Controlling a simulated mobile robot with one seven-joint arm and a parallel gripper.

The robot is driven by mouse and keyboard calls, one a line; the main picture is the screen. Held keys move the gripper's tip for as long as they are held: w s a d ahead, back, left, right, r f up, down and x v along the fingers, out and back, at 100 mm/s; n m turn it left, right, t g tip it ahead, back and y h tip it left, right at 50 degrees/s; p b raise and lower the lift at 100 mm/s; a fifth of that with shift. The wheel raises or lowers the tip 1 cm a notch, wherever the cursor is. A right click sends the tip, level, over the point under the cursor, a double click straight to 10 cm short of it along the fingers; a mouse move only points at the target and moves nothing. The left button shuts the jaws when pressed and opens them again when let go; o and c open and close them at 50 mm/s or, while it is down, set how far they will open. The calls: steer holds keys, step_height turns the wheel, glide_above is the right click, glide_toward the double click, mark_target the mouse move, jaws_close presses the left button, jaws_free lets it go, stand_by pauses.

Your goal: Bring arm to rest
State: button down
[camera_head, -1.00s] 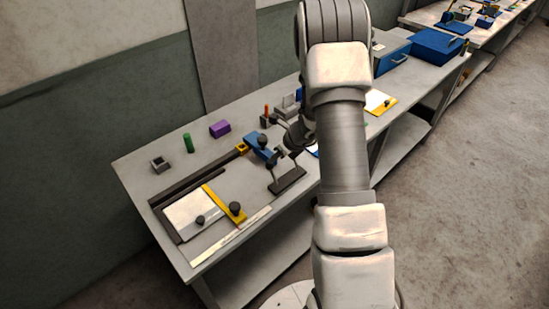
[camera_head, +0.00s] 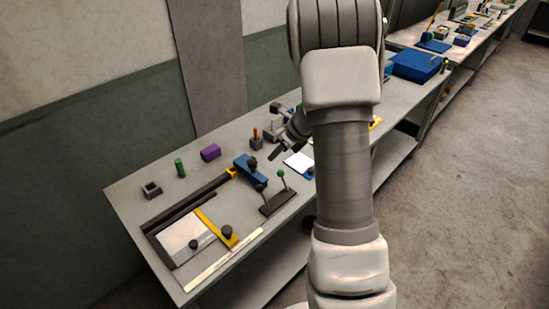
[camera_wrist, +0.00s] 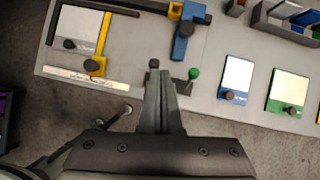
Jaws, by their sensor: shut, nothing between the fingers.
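My gripper (camera_wrist: 160,75) shows in the wrist view with its two long grey fingers together and nothing between them. In the head view my gripper (camera_head: 279,154) is partly behind my arm, above the bench. In the wrist view the fingertips overlap the dark block with a green knob (camera_wrist: 194,73) and a black knob (camera_wrist: 154,63); they appear above it, contact cannot be told. In the head view that dark block (camera_head: 278,202) stands apart from the gripper, near the bench's front edge.
The grey bench (camera_head: 135,205) holds a yellow-barred plate jig (camera_head: 185,238), a blue clamp (camera_head: 252,168), a purple block (camera_head: 210,152) and a green cylinder (camera_head: 180,168). A blue box (camera_head: 416,66) stands farther along. The floor (camera_head: 470,210) at right is clear.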

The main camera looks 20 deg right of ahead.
steer(key=shift+r, duration=0.1)
stand_by(0.3)
steer(key=s+a+r+n+b, duration=0.2)
steer(key=s+a+r+n, duration=0.95)
steer(key=r+n, duration=0.3)
steer(key=s+a+r+n+h, duration=0.1)
steer(key=s+n, duration=0.7)
steer(key=s+a+r+n+h+b, duration=0.1)
steer(key=s+n+h, duration=0.1)
steer(key=s+n, duration=0.6)
steer(key=shift+s+a+r+b, duration=0.25)
steer(key=shift+s+r+b, duration=0.05)
steer(key=shift+s+r, duration=0.1)
